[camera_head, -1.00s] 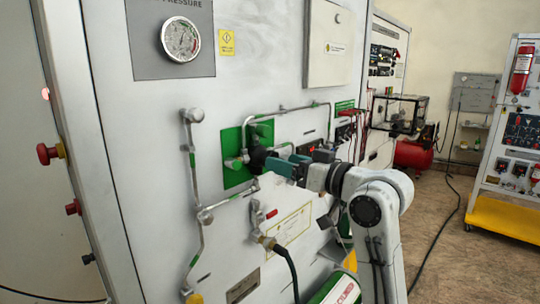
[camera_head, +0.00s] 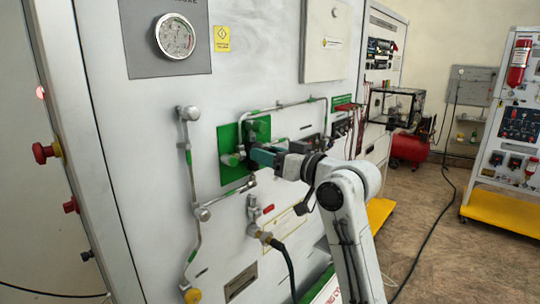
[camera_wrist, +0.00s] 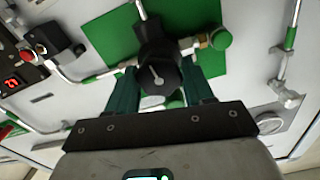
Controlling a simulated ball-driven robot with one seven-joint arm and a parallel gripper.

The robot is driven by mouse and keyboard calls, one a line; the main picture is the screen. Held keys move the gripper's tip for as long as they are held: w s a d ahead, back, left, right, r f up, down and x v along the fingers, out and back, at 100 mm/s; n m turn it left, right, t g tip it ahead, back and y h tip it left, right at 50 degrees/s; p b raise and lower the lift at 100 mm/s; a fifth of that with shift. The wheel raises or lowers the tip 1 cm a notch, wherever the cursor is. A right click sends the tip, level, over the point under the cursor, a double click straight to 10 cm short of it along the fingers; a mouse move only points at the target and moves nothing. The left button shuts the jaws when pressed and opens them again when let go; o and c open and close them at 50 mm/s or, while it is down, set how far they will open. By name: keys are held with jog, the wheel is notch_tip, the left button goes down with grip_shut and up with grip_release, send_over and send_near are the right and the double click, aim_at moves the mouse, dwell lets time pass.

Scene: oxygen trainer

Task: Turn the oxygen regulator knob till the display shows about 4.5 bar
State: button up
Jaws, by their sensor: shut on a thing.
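The oxygen regulator knob (camera_wrist: 158,76) is black and round with a pale pointer line on its face. It sits in front of a green plate (camera_wrist: 105,40) on the white panel. My gripper (camera_wrist: 160,82) has teal fingers, one on each side of the knob, and is shut on it. In the head view my gripper (camera_head: 254,155) reaches the green plate (camera_head: 231,172) from the right, and the knob is mostly hidden there.
Metal pipes (camera_head: 190,160) run left of and above the green plate, close to my gripper. A round pressure gauge (camera_head: 175,36) is higher on the panel. A black hose (camera_head: 288,262) hangs below. Red buttons (camera_head: 44,152) stick out at far left.

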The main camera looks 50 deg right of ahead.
jog(key=c, duration=0.4)
jog(key=shift+r+m+p, duration=0.2)
jog(key=shift+m+p, duration=0.2)
jog(key=shift+p, duration=0.15)
jog(key=shift+f+m+p, duration=0.15)
jog(key=shift+m+p, duration=0.3)
jog(key=shift+m, duration=0.25)
jog(key=shift+d, duration=0.1)
jog(key=o, duration=1)
jog(key=shift+s+f, duration=0.1)
jog(key=s+b, duration=0.3)
jog(key=s, duration=0.7)
jog(key=shift+s+d, duration=0.15)
jog(key=shift+s, duration=0.15)
